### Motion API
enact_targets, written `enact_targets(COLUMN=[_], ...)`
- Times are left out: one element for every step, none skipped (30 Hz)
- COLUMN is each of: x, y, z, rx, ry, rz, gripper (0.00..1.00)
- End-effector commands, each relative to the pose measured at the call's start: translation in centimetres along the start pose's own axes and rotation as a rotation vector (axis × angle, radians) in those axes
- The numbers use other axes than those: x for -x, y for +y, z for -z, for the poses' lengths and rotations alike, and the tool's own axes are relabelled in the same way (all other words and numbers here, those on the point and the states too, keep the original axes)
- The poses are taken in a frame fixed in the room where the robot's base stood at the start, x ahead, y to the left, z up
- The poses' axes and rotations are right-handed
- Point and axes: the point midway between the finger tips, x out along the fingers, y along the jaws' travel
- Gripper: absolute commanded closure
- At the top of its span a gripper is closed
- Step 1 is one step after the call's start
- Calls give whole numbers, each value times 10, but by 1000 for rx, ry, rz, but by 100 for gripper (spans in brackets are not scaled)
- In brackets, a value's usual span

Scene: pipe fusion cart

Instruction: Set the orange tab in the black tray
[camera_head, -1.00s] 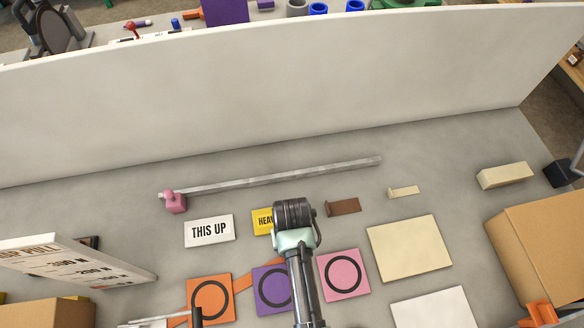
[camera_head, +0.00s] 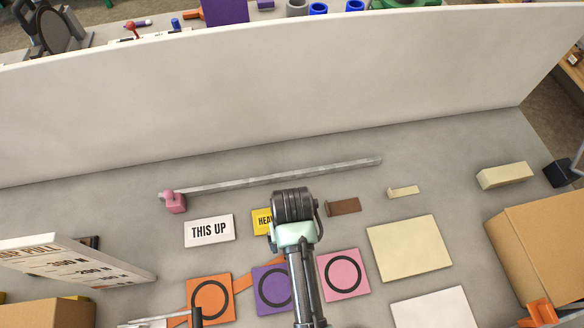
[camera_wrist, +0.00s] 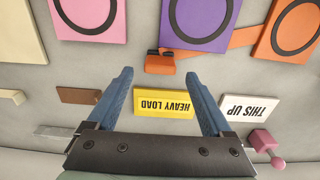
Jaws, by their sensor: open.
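An orange square tab with a black ring (camera_head: 210,302) lies flat on the grey bench at the lower left of the head view, partly covered by a dark rod. Part of it shows at the upper right of the wrist view (camera_wrist: 293,28). I cannot make out a black tray for certain; a dark thing (camera_head: 93,242) is mostly hidden behind the white sign. My gripper (camera_wrist: 160,73) is open and empty, with its two blue fingers apart on either side of a yellow HEAVY LOAD label (camera_wrist: 163,104). In the head view my arm hides the fingers.
Purple (camera_head: 270,290) and pink (camera_head: 344,275) ringed squares lie beside the orange one. A THIS UP label (camera_head: 209,231), a metal bar (camera_head: 280,178) and a brown bracket (camera_head: 343,207) lie near. Cardboard boxes stand at both sides.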

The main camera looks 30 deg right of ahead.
Motion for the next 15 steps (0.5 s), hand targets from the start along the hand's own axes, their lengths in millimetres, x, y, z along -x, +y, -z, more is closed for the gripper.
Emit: enact_targets(x=[13,20,28,35,41,48,54,58,64,68,71,74,76,78,79], y=[0,0,0,0,0,0,0,0,0,0,0,0,0,0,0], z=[2,2,2,2,2,1,1,1,2,1,1,1,1,1,0], rx=[0,0,0,0,0,0,0,0,0,0,0,0,0,0,0], ry=[7,7,7,6,6,5,5,5,5,3,4,3,2,2,1], rz=[0,0,0,0,0,0,0,0,0,0,0,0,0,0,0], gripper=[16,16,16,16,16,16,16,16,16,16,16,16,16,16,16])
